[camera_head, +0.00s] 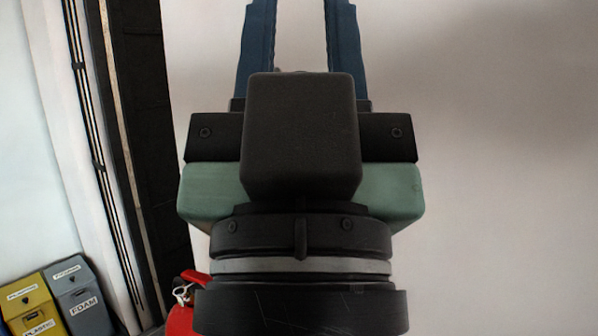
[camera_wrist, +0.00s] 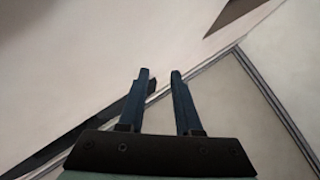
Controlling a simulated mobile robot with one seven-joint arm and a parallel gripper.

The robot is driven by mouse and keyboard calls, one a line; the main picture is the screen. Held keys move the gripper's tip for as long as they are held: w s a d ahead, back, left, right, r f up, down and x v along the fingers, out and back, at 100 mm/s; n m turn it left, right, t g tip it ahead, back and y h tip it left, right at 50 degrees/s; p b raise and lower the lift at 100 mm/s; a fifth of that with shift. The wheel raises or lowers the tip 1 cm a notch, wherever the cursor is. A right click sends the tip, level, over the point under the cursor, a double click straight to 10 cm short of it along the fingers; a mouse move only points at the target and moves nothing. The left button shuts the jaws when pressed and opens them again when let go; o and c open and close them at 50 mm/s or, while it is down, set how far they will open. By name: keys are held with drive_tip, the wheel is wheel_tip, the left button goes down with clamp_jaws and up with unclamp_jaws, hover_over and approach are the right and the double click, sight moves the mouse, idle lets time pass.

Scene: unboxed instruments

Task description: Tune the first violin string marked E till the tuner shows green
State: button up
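My gripper (camera_wrist: 159,75) shows in the wrist view with its two blue fingers apart and nothing between them. In the head view my gripper (camera_head: 298,30) is raised close to the camera and fills the middle of the picture; its fingertips are cut off by the top edge. No violin, string, peg or tuner shows in either view.
A yellow plastic bin (camera_head: 28,308) and a grey foam bin (camera_head: 78,295) stand at the lower left. A red object (camera_head: 182,318), perhaps a fire extinguisher, is partly hidden behind my arm. A dark upright opening or frame (camera_head: 150,130) is at left. Plain wall (camera_head: 500,180) fills the right.

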clamp_jaws()
idle(1.5)
